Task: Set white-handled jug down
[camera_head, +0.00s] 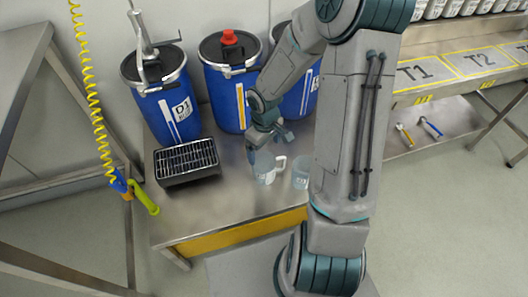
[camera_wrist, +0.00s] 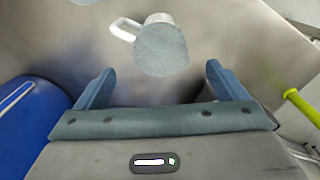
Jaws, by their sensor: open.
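The white-handled jug (camera_head: 265,172) is a pale translucent vessel on the steel bench (camera_head: 215,212); its white handle points right in the head view. In the wrist view the jug (camera_wrist: 161,50) shows ahead of the fingers, with its handle to the left. My gripper (camera_wrist: 164,88) is open, with its two fingers spread wide and nothing between them. In the head view my gripper (camera_head: 268,148) is just above and behind the jug. The jug looks apart from the fingers.
A second clear beaker (camera_head: 301,173) stands right of the jug. A black grated box (camera_head: 187,161) is to the left. Blue drums (camera_head: 228,85) stand behind. A yellow coiled hose (camera_head: 90,90) hangs at the left. The bench's front left is clear.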

